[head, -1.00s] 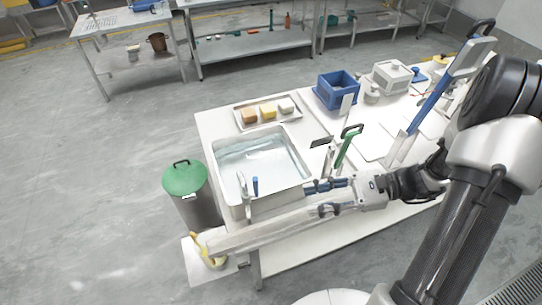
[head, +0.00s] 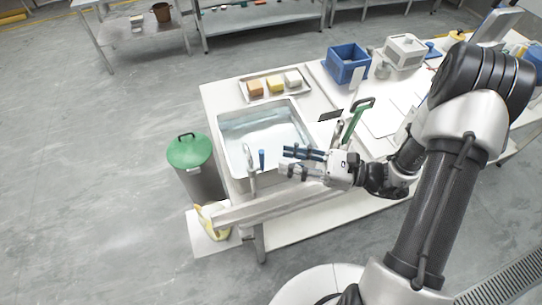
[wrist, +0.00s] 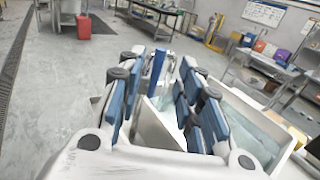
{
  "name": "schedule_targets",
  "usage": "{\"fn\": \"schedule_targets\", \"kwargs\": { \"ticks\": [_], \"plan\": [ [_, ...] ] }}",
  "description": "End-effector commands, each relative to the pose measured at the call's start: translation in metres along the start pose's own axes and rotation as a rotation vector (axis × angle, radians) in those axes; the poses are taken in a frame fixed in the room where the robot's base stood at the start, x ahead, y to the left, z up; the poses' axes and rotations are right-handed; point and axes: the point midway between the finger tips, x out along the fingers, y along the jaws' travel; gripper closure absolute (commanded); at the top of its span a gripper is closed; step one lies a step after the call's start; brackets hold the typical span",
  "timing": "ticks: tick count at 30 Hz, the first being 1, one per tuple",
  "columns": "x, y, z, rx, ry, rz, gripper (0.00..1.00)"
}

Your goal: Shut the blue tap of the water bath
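The water bath (head: 230,140) is a white basin of clear water set in the near left part of the worktop. The blue tap handle (head: 262,159) stands upright at its near rim, beside the grey spout (head: 250,161). My gripper (head: 283,160) is open and empty just right of the handle, its fingers pointing left towards it. In the wrist view the blue tap handle (wrist: 156,70) appears upright in the gap between the spread blue-padded fingers of my gripper (wrist: 155,80), beyond their tips. I see no contact.
A green-handled tool (head: 352,125) stands right of the bath, close behind my gripper. A tray (head: 249,98) with several sponge-like blocks lies behind the bath. A blue crate (head: 348,65) stands at the back. A green-lidded bin (head: 190,155) stands on the floor at left.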

Motion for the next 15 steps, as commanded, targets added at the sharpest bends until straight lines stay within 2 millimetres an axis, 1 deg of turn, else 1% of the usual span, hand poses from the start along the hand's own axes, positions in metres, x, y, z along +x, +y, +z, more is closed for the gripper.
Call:
{"fn": "schedule_targets", "kwargs": {
  "ticks": [1,6,10,15],
  "plan": [
    [0.011,0.001,-0.001,-0.001,0.0,0.006,0.67],
    [0.038,0.001,-0.001,0.0,0.001,0.004,0.67],
    [0.05,0.0,-0.001,0.0,0.001,0.001,0.67],
    [0.055,0.0,0.0,0.0,0.001,0.0,0.67]
  ]
}}
